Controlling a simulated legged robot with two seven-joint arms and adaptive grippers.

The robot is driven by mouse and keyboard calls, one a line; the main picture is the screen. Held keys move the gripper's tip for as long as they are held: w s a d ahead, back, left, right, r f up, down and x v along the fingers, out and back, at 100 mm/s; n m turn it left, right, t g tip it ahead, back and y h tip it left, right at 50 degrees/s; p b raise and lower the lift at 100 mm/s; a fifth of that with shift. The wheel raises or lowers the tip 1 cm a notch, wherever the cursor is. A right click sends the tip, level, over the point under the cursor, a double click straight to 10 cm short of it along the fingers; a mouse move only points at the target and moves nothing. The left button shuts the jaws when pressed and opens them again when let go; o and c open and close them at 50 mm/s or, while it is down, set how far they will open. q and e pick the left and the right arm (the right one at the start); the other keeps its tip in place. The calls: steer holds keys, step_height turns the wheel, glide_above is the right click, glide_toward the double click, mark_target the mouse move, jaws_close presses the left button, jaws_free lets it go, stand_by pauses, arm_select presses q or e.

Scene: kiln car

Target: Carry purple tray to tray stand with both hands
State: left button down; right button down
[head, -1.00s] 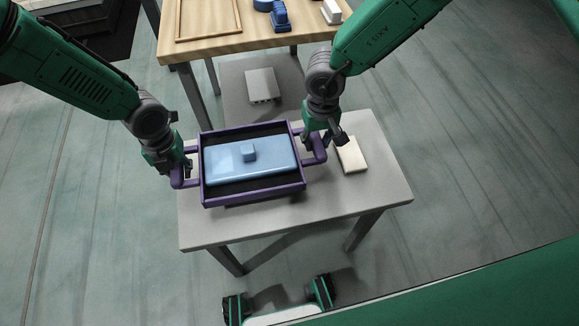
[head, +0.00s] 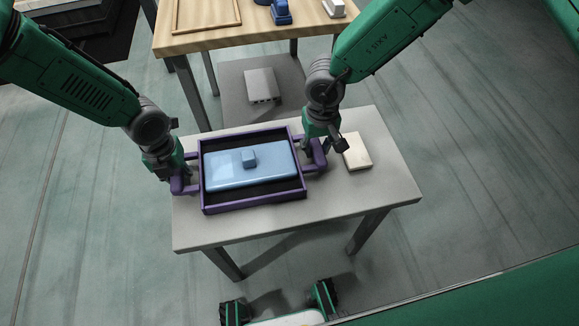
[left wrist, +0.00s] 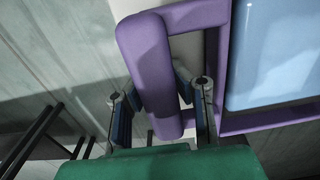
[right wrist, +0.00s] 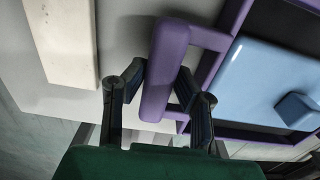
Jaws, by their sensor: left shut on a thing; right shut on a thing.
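The purple tray (head: 254,207) has a dark floor and a loop handle at each end. It lies over the left part of a grey table (head: 375,205), which may be the tray stand. It looks level and on or just above the top; contact cannot be told. A light-blue slab (head: 226,176) with a small blue block (head: 248,158) on it lies inside. My left gripper (head: 178,184) is shut on the left handle, also seen in the left wrist view (left wrist: 148,65). My right gripper (head: 319,158) is shut on the right handle, also seen in the right wrist view (right wrist: 163,75).
A cream block (head: 357,151) lies on the grey table, right of my right gripper. A wooden table (head: 260,38) with a frame and blue and white items stands behind. A light box (head: 262,86) sits low beneath it.

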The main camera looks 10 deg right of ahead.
arm_select(q)
steer(key=c, duration=1.5)
jaws_free()
arm_select(e)
steer(key=c, duration=1.3)
jaws_free()
arm_select(q)
step_height(320, 180, up, 12)
steer(key=shift+f, duration=0.2)
steer(key=shift+r, duration=0.15)
arm_select(e)
steer(key=shift+r, duration=0.25)
step_height(320, 180, up, 11)
steer(key=shift+r, duration=0.2)
